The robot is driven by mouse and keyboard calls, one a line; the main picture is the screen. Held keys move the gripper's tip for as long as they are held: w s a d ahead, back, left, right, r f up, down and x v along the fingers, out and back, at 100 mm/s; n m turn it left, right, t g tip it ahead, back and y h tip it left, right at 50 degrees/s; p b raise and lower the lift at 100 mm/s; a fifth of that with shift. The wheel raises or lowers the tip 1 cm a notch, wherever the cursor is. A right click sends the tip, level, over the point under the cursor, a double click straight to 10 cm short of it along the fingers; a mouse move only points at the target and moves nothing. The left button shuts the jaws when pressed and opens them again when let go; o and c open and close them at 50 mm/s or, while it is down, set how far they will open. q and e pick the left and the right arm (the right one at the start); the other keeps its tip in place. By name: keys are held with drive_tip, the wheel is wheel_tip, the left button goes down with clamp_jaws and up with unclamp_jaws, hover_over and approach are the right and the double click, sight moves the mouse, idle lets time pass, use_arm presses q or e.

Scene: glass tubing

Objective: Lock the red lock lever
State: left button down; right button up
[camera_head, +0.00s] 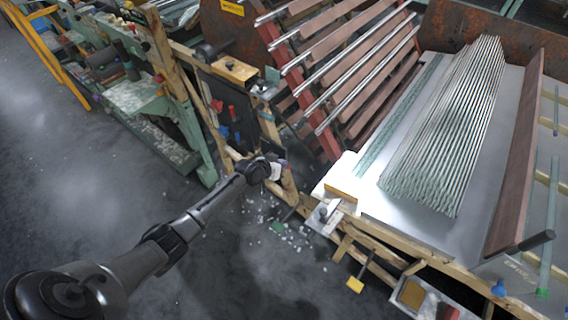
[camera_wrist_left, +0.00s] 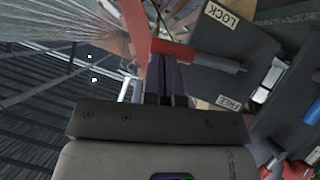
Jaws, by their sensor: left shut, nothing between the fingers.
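In the left wrist view a red lever handle (camera_wrist_left: 174,49) on a grey rod lies roughly level across the upper middle. The rod reaches right over a dark panel (camera_wrist_left: 238,52), between the white LOCK label (camera_wrist_left: 222,13) and the FREE label (camera_wrist_left: 229,102). My left gripper (camera_wrist_left: 167,72) is shut and empty, its dark fingertips close to the red handle; whether they touch it I cannot tell. In the head view my left gripper (camera_head: 279,171) is by the wooden frame, below the black panel (camera_head: 238,97). The right gripper is in neither view.
A blue handle (camera_wrist_left: 297,70) and another red part (camera_wrist_left: 291,170) are at the right of the wrist view. The head view shows a table (camera_head: 375,205) with glass tubes (camera_head: 450,125) and a slanted tube rack (camera_head: 345,55). Open floor (camera_head: 60,190) is at left.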

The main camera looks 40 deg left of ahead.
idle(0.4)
use_arm(q)
drive_tip(key=w+r+p+v, duration=0.1)
drive_tip(key=r+p+v, duration=0.1)
drive_tip(key=p+v, duration=0.5)
drive_tip(key=shift+w+r+v, duration=0.2)
drive_tip(key=shift+r+v, duration=0.15)
drive_tip(key=shift+v, duration=2.5)
drive_tip(key=shift+d+f, duration=0.1)
